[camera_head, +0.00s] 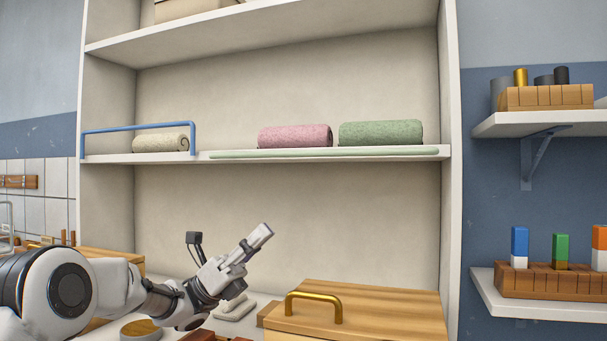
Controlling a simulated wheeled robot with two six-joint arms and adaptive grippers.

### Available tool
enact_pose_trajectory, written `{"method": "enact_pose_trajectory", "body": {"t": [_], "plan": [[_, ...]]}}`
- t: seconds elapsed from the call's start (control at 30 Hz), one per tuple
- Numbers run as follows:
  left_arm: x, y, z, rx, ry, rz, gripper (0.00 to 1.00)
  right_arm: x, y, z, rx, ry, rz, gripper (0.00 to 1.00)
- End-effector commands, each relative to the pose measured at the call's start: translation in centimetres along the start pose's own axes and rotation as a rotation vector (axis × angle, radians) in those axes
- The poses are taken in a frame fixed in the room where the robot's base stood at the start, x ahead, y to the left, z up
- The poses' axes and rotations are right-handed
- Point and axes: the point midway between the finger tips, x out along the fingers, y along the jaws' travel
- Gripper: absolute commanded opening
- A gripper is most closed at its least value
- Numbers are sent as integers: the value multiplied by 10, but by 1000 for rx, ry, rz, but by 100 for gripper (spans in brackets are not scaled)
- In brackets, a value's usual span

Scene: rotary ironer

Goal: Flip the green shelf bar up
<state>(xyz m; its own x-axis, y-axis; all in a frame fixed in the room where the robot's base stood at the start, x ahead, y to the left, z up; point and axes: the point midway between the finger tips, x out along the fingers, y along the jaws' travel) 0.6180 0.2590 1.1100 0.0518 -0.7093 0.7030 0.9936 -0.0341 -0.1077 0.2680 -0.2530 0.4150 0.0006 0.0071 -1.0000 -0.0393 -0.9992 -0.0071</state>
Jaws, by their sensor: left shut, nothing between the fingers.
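The green shelf bar (325,154) lies flat along the front edge of the middle shelf (240,160), below a pink towel roll (296,136) and a green towel roll (380,133). A blue bar (140,126) stands raised at the left part of the same shelf, in front of a cream towel roll (160,142). My left gripper (266,232) is shut and empty. It shows below the shelf and left of the green bar's middle, pointing up and to the right, apart from the bar. My right gripper is not in view.
A wooden box lid with a brass handle (314,297) lies at the lower right of the counter. A small round bowl (141,328) is near my left arm. Wall shelves with wooden blocks (545,280) stand at the right. The space between counter and middle shelf is open.

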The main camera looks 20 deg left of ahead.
Motion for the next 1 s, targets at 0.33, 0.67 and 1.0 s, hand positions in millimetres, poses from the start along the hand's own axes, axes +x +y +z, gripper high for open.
{"method": "enact_pose_trajectory", "body": {"t": [0.33, 0.67, 1.0], "plan": [[25, 0, 0, 0, 3, -2, 0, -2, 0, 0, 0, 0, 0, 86], [97, -1, 0, 0, 3, -2, 0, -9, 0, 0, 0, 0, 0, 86], [128, 0, 28, 0, -1, 0, 0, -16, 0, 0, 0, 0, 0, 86]]}}
